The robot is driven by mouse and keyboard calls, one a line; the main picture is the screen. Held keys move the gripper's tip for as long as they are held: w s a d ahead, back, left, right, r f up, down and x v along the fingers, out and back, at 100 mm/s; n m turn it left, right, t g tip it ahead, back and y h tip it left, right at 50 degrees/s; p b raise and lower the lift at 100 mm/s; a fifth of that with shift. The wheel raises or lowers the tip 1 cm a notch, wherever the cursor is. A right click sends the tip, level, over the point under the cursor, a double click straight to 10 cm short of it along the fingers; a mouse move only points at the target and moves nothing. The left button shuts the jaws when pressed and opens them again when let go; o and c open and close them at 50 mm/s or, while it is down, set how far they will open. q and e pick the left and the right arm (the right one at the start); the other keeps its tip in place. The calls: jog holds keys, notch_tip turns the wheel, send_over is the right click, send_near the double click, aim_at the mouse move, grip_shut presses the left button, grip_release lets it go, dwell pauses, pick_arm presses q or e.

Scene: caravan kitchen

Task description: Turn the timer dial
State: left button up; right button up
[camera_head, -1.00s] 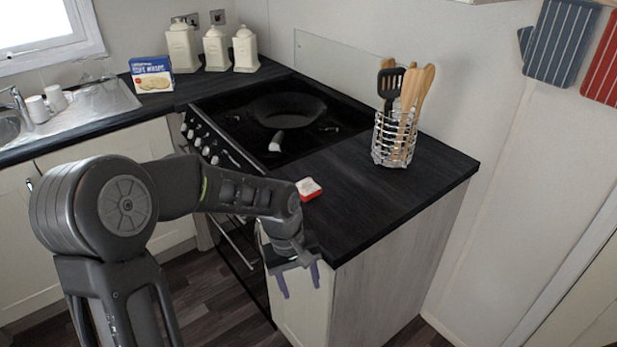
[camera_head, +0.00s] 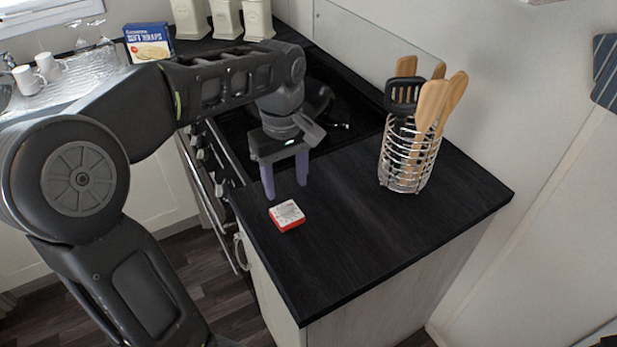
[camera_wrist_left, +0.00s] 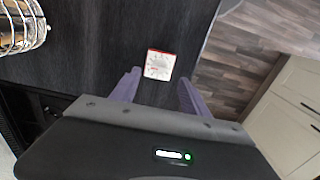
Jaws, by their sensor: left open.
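The timer (camera_head: 287,215) is a small red block with a white top face. It lies on the dark worktop near its left edge, and it also shows in the left wrist view (camera_wrist_left: 159,64). The dial's marks are too small to read. My left gripper (camera_head: 286,192) is open, with its two purple fingers pointing down just behind the timer in the head view. In the left wrist view the timer appears beyond the fingertips (camera_wrist_left: 158,82), roughly between them, and nothing is between the fingers. My right gripper is not in view.
A wire utensil holder (camera_head: 404,165) with wooden spoons and a black spatula stands right of the timer. The hob (camera_head: 235,125) is behind my arm. A box of wraps (camera_head: 149,43) and white canisters (camera_head: 258,20) stand at the back.

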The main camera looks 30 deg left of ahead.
aim_at(287, 208)
pick_arm(q)
jog(key=shift+w+a+r, duration=0.1)
jog(key=shift+w+r, duration=0.1)
jog(key=shift+r, duration=0.1)
jog(key=shift+s+f+p, duration=0.15)
jog(key=shift+f+p, duration=0.15)
jog(key=shift+f, duration=3.65)
jog(key=shift+c, duration=0.2)
grip_shut()
